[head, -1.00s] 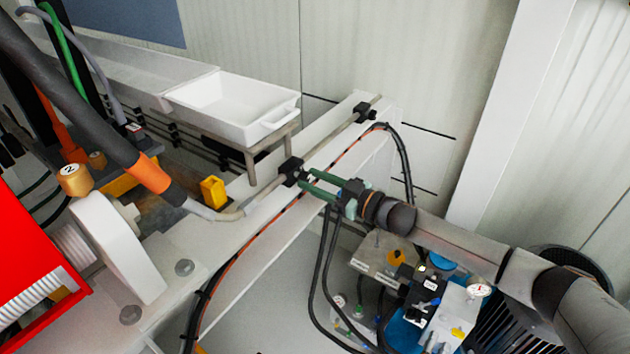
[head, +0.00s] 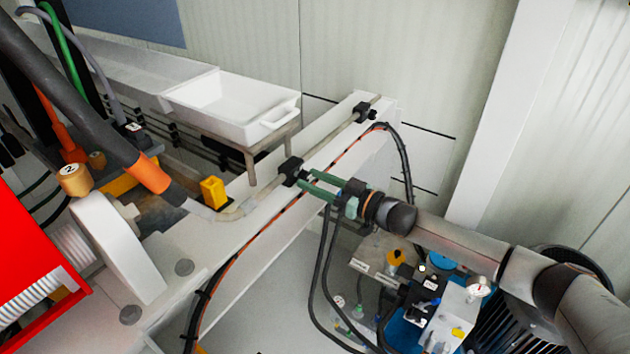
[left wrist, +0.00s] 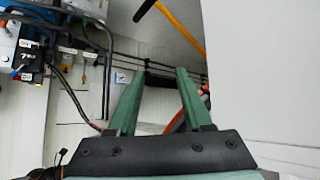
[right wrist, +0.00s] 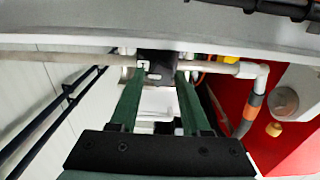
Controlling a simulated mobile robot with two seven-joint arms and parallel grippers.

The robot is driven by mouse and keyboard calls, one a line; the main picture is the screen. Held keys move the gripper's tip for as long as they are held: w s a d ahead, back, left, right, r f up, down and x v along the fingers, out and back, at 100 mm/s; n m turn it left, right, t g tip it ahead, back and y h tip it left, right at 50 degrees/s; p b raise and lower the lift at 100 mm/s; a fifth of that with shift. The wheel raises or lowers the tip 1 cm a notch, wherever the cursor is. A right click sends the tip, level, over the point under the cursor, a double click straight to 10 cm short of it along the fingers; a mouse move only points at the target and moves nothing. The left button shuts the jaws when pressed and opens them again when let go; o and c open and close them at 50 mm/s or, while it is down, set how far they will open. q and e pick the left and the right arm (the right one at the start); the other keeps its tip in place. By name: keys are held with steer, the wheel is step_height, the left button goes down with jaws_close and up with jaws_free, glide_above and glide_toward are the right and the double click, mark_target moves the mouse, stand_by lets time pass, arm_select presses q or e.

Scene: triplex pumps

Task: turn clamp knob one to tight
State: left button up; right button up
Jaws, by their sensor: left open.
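A black clamp (head: 291,170) sits on a thin pale pipe along a white beam in the head view. A second black clamp (head: 364,113) is farther along the pipe. I cannot read a number on either. My right gripper (head: 306,181) has its green fingertips at the nearer clamp. In the right wrist view the open fingers (right wrist: 160,75) reach to either side of the dark clamp block (right wrist: 158,62); contact cannot be told. The knob itself is mostly hidden. My left gripper (left wrist: 158,75) is open and empty in the left wrist view, away from the clamps.
A white tray (head: 232,108) stands on a bracket behind the pipe. Black and orange cables run along the beam beside my right gripper. A gauge unit (head: 460,308) is below my right arm. A red housing (head: 35,265) is at left.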

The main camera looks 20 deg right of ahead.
steer(key=o, duration=0.3)
steer(key=shift+b+v, duration=0.95)
steer(key=shift+v, duration=5.3)
steer(key=s+a+f+m+h, duration=0.1)
steer(key=s+a+f+h, duration=0.1)
steer(key=s+f, duration=0.3)
steer(key=s+a+f+m+g+h, duration=0.1)
steer(key=s+a+f, duration=0.3)
steer(key=f, duration=0.5)
steer(key=s+a+f+m+g+h, duration=0.1)
steer(key=s+a+f+m+h, duration=0.1)
steer(key=s+f, duration=0.4)
steer(key=shift+s+a+f+h, duration=0.1)
steer(key=shift+a+f+h, duration=0.6)
steer(key=shift+a+f, duration=0.4)
steer(key=s+f+g, duration=0.1)
steer(key=s, duration=0.1)
steer(key=s+f+m+g+h, duration=0.1)
steer(key=s+f, duration=0.1)
steer(key=s, duration=0.1)
steer(key=s+f+h, duration=0.1)
steer(key=s+f, duration=0.1)
steer(key=s, duration=0.1)
steer(key=shift+s+d+f+g, duration=0.2)
steer(key=shift+s+f+g, duration=0.05)
steer(key=shift+g, duration=0.15)
steer(key=shift+c, duration=0.2)
